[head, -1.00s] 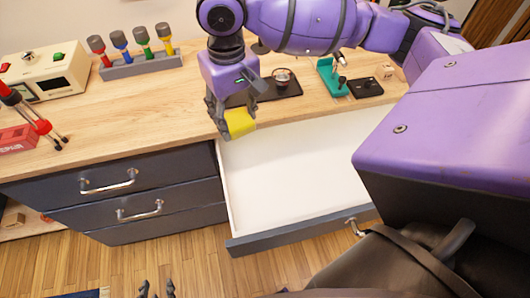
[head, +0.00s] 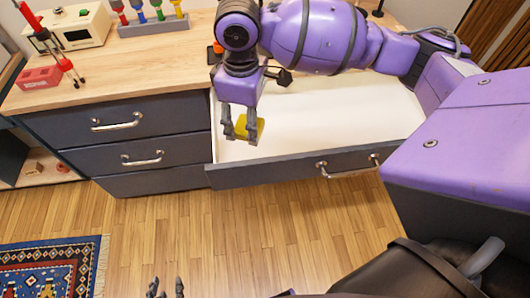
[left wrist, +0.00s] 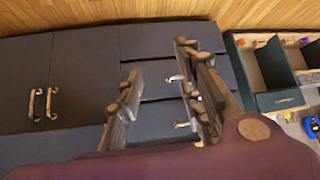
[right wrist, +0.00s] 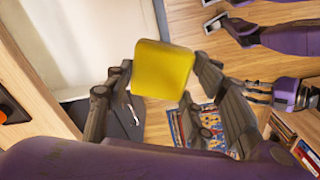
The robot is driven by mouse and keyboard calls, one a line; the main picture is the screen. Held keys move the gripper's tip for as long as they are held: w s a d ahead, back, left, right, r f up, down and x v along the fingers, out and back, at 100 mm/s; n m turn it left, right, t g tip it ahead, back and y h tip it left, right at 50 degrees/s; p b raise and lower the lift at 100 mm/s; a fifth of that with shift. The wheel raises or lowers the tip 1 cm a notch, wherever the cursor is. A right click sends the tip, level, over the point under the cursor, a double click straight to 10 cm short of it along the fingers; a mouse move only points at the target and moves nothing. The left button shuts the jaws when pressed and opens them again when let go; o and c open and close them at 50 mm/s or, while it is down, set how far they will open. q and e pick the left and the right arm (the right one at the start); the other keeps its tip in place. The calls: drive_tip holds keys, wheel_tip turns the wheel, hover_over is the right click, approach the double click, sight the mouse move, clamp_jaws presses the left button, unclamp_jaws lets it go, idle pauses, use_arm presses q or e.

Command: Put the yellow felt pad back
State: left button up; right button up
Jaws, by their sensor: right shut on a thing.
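The yellow felt pad (head: 258,126) is held in my right gripper (head: 239,136), over the white bottom of the open drawer (head: 308,118), near its left end. In the right wrist view the pad (right wrist: 163,68) sits between the two fingers (right wrist: 162,80) and shows its flat, rounded-square face. I cannot tell whether the pad touches the drawer bottom. My left gripper (head: 165,289) is empty at the bottom edge of the head view. Its fingers (left wrist: 158,65) are spread apart in the left wrist view, facing dark cabinet fronts.
The drawer's dark front panel (head: 290,164) stands out from the bench. Closed drawers (head: 120,124) are to its left. On the wooden top (head: 130,63) are a screwdriver rack (head: 153,26), a cream device (head: 75,27) and a red block (head: 40,78). A patterned rug (head: 50,265) lies on the floor.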

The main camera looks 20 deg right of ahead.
drive_tip(key=w+a+f+n+b, duration=0.1)
drive_tip(key=w+a+f+n, duration=0.3)
drive_tip(key=n, duration=0.7)
drive_tip(key=s+a+f+n+b, duration=0.15)
drive_tip(key=f+n, duration=0.45)
drive_tip(key=n, duration=0.6)
drive_tip(key=w+d+f, duration=0.2)
drive_tip(key=w+f, duration=0.1)
drive_tip(key=w, duration=0.1)
drive_tip(key=w+d+f, duration=0.2)
drive_tip(key=w+f, duration=0.1)
drive_tip(key=w+d+f+b, duration=0.1)
drive_tip(key=w+d+f, duration=0.2)
drive_tip(key=w, duration=0.1)
drive_tip(key=shift+w, duration=0.3)
drive_tip(key=shift+w+d+f, duration=0.15)
drive_tip(key=shift+f, duration=0.1)
drive_tip(key=shift+w+d+f, duration=0.1)
drive_tip(key=shift+f, duration=1.5)
